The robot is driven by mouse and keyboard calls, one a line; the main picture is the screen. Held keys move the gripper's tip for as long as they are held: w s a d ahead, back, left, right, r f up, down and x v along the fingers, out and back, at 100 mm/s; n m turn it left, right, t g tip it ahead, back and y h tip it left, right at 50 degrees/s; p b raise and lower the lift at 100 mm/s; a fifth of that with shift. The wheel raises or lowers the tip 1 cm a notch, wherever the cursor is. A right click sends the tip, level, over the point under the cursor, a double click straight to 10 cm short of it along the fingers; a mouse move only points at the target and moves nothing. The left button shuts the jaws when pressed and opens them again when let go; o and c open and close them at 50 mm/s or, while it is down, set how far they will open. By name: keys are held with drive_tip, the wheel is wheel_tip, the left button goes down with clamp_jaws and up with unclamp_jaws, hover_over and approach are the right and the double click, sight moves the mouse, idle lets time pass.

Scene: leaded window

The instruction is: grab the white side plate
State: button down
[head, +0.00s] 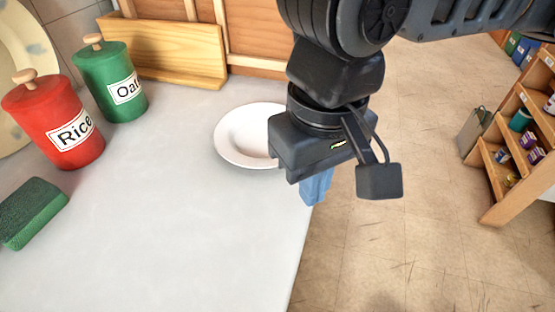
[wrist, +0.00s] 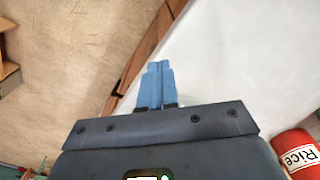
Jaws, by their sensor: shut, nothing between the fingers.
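A round white side plate (head: 238,138) lies on the pale counter near its right edge in the head view. My gripper's body hides the plate's right part there. My gripper (head: 317,190) is at the counter's right edge, to the right of the plate in the picture. In the wrist view its blue fingers (wrist: 158,85) are together with nothing between them. The plate cannot be made out in the wrist view; the gripper housing fills the lower part.
On the counter (head: 180,235) stand a red Rice canister (head: 58,122) and a green Oats canister (head: 108,82). A green sponge (head: 32,212) lies at the left. A wooden board (head: 165,52) leans at the back. A shelf (head: 520,150) stands across the floor at right.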

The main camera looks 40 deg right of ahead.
drive_tip(key=shift+f+b, duration=0.3)
drive_tip(key=shift+b, duration=0.2)
drive_tip(key=w, duration=0.3)
drive_tip(key=w+d, duration=0.1)
drive_tip(key=w, duration=0.2)
drive_tip(key=w+p, duration=0.1)
drive_tip(key=w, duration=0.2)
drive_tip(key=shift+w+d+r, duration=0.15)
drive_tip(key=shift+d+r, duration=0.05)
drive_tip(key=shift+r, duration=0.15)
drive_tip(key=shift+f, duration=0.85)
drive_tip(key=shift+s, duration=0.2)
